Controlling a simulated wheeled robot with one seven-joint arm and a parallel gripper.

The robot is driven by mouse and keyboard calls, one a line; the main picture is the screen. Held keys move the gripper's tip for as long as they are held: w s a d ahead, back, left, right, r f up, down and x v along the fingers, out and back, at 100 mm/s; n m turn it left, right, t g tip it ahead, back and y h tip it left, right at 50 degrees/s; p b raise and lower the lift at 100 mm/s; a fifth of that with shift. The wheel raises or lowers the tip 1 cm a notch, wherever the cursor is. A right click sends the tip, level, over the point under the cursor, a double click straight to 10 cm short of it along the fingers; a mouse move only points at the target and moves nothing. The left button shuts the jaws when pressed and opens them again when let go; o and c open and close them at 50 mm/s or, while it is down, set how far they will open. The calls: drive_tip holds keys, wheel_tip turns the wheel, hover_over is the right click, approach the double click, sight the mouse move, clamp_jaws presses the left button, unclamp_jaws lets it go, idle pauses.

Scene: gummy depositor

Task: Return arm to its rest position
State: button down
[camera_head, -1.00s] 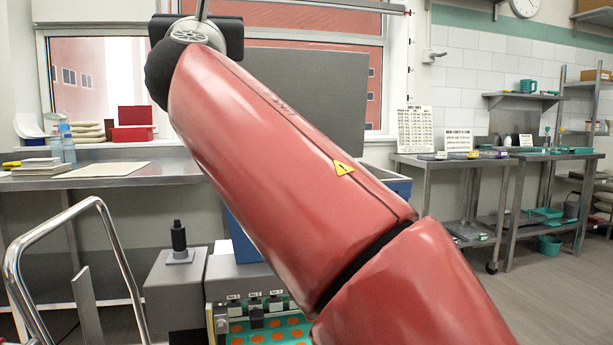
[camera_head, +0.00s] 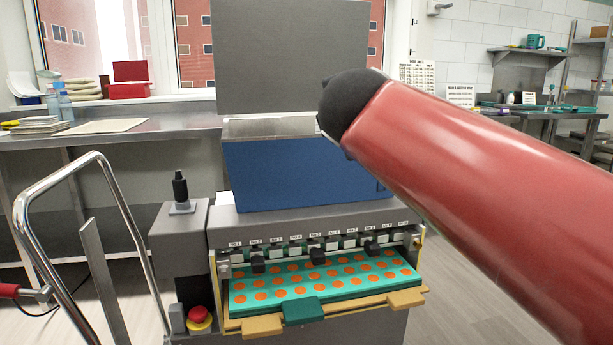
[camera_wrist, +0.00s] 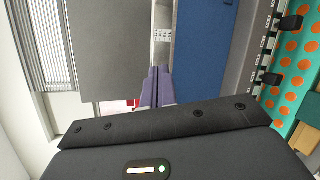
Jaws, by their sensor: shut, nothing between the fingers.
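My arm, with red links and a black joint, stretches in from the right of the head view and covers part of the right side. My gripper does not show in the head view. In the wrist view my gripper (camera_wrist: 158,70) has its two purple-grey fingers together, with nothing between them. The gummy depositor (camera_head: 185,235) stands in the middle of the head view, with a blue hopper (camera_head: 290,173). The turquoise tray (camera_head: 235,306) with orange dots lies under its row of nozzles. The tray also shows at the right of the wrist view (camera_wrist: 309,75).
A steel handrail (camera_head: 125,225) stands at the left. A red stop button (camera_head: 198,314) is at the depositor's lower left. A steel counter (camera_head: 170,130) runs along the window. Shelves and a bench (camera_head: 545,117) are at the right. Floor shows open at left.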

drive_tip(key=s+d+f+m+g, duration=0.3)
drive_tip(key=s+d+f+m, duration=0.15)
drive_tip(key=f, duration=0.35)
drive_tip(key=s+d+f+m+g, duration=0.2)
drive_tip(key=s+d+f+m, duration=0.25)
drive_tip(key=f, duration=0.45)
drive_tip(key=s+f+m+g+y, duration=0.1)
drive_tip(key=s+f+m+g, duration=0.4)
drive_tip(key=s+f+m, duration=0.6)
drive_tip(key=s+f, duration=0.4)
drive_tip(key=f, duration=0.3)
drive_tip(key=shift+a+f+m, duration=0.15)
drive_tip(key=shift+f+m, duration=0.1)
drive_tip(key=shift+m, duration=0.15)
drive_tip(key=shift+s, duration=0.1)
